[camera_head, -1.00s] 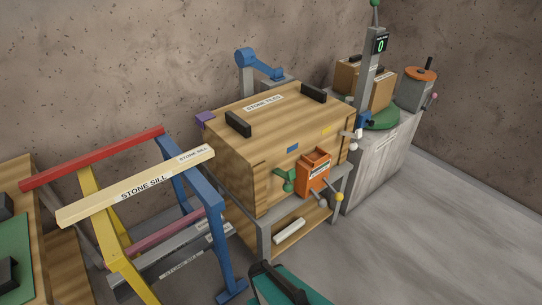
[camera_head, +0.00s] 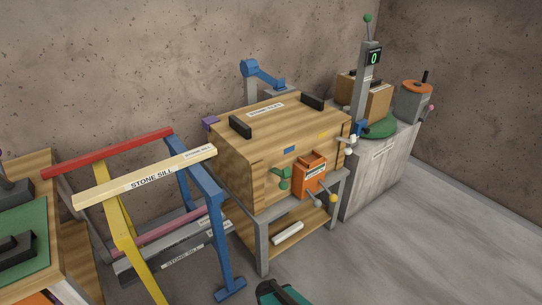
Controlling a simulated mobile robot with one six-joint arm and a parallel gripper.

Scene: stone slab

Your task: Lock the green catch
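The green catch (camera_head: 282,176) is on the front face of the wooden chest labelled stone tiles (camera_head: 235,150), near its left front corner. It has a short bar and a rounded part below. It is too small to tell whether it is locked. The chest lid looks down, with two black handles (camera_head: 240,127) on top. A purple part (camera_head: 210,123) shows at the chest's left back corner. My gripper is not in view, and nothing touches the catch.
An orange box (camera_head: 309,176) with small knobs below sits right of the catch. A blue and yellow trestle bearing a stone sill board (camera_head: 150,178) stands left of the chest. A teal and black object (camera_head: 282,293) shows at the bottom edge. Floor (camera_head: 440,235) is clear at right.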

